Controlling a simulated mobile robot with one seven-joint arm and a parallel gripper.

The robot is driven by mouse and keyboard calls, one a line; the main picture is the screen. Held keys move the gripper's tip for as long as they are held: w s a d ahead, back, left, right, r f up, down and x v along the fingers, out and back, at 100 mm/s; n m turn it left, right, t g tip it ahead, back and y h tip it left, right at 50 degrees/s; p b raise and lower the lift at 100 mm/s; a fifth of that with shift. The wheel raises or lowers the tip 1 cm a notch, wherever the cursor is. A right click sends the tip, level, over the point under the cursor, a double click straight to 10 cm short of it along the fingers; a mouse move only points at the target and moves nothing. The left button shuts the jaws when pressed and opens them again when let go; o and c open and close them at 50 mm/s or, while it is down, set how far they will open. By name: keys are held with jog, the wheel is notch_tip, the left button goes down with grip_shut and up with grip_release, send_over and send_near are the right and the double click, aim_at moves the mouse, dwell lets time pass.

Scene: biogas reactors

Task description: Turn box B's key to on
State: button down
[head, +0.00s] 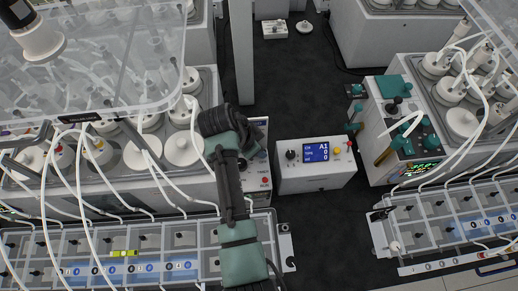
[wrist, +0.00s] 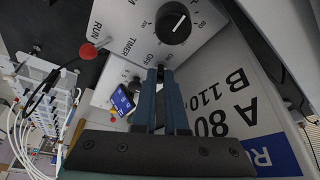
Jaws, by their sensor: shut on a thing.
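In the wrist view my gripper (wrist: 160,72) is at the face of a white control box (wrist: 127,24), its two fingertips close together by the printed word OFF. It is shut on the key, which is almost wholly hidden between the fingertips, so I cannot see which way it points. In the head view my arm covers part of a white box (head: 263,165) and hides my gripper. I see no readable letter naming box B.
A white box with a blue display (head: 315,152) stands just right of my arm in the head view. Reactor units with white hoses stand left and right, with a clear tray (head: 140,240) at the front left. Dark floor (head: 295,90) is open behind the display box.

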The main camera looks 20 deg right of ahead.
dwell(0.3)
jog(key=c, duration=1)
grip_release()
jog(key=shift+o, duration=0.2)
notch_tip(320, 180, up, 10)
jog(key=b, duration=0.3)
